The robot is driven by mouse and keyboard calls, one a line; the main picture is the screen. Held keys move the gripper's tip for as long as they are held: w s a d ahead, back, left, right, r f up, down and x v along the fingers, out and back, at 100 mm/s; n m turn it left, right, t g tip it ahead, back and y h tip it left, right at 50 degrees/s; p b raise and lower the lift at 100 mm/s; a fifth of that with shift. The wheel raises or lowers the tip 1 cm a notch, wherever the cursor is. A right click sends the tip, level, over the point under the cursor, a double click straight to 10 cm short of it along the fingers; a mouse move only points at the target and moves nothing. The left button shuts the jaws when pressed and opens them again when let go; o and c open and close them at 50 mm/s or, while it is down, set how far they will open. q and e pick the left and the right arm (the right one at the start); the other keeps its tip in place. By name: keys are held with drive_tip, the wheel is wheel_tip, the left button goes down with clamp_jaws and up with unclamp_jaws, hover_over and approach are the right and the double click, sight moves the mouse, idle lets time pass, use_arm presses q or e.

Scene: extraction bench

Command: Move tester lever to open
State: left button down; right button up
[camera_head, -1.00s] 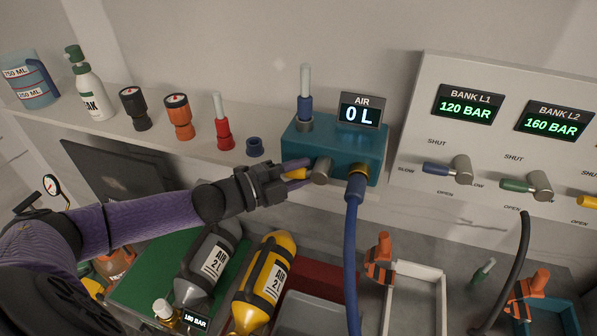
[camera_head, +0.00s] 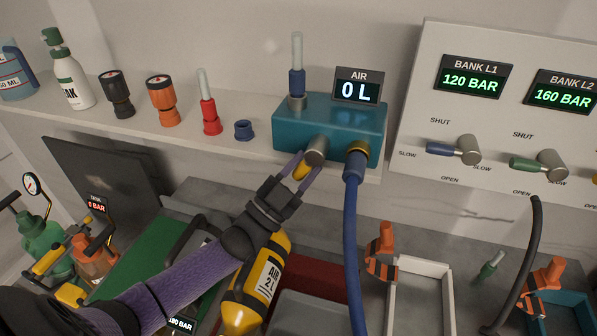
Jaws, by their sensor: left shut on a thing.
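The tester is a teal box (camera_head: 345,122) on the shelf, with a display reading AIR 0 L (camera_head: 357,86). Its lever has a grey metal hub (camera_head: 316,150) on the front face and a yellow handle (camera_head: 301,171) that points down and to the left. My left gripper (camera_head: 302,172) is shut on the yellow handle, with its fingers on both sides of it. The fingers hide part of the handle. My right gripper is not in view.
A blue hose (camera_head: 352,240) hangs from the tester's front, close right of the lever. The bank panel (camera_head: 411,100) with several levers is at right. Below are a yellow air cylinder (camera_head: 262,285) and a white open-topped holder (camera_head: 436,268). Bottles and fittings line the shelf at left.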

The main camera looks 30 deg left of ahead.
use_arm(q)
drive_tip(key=n+t+y, duration=0.1)
drive_tip(key=n, duration=0.1)
drive_tip(key=n+t+y+b, duration=0.1)
drive_tip(key=n+y, duration=0.1)
drive_tip(key=d+f+n+y, duration=0.1)
drive_tip(key=shift+w+n+t, duration=0.15)
drive_tip(key=shift+n+t, duration=0.25)
drive_tip(key=shift+d+r+n+t+y+b, duration=0.1)
drive_tip(key=shift+d+n+t+y+b, duration=0.1)
drive_tip(key=shift+n+y, duration=0.6)
drive_tip(key=shift+d+f+n+t+y+b, duration=0.1)
drive_tip(key=shift+n+y+b, duration=0.1)
drive_tip(key=shift+n+y, duration=0.55)
drive_tip(key=shift+d+r+n+t+y+b, duration=0.1)
drive_tip(key=shift+d+n+y+b, duration=0.1)
drive_tip(key=shift+n+y, duration=0.55)
drive_tip(key=shift+w+n+y, duration=0.1)
drive_tip(key=shift+n+y, duration=0.3)
drive_tip(key=shift+n, duration=0.1)
drive_tip(key=shift+c, duration=1.8)
unclamp_jaws()
drive_tip(key=shift+r, duration=0.1)
drive_tip(key=b+v, duration=0.2)
drive_tip(key=v, duration=0.8)
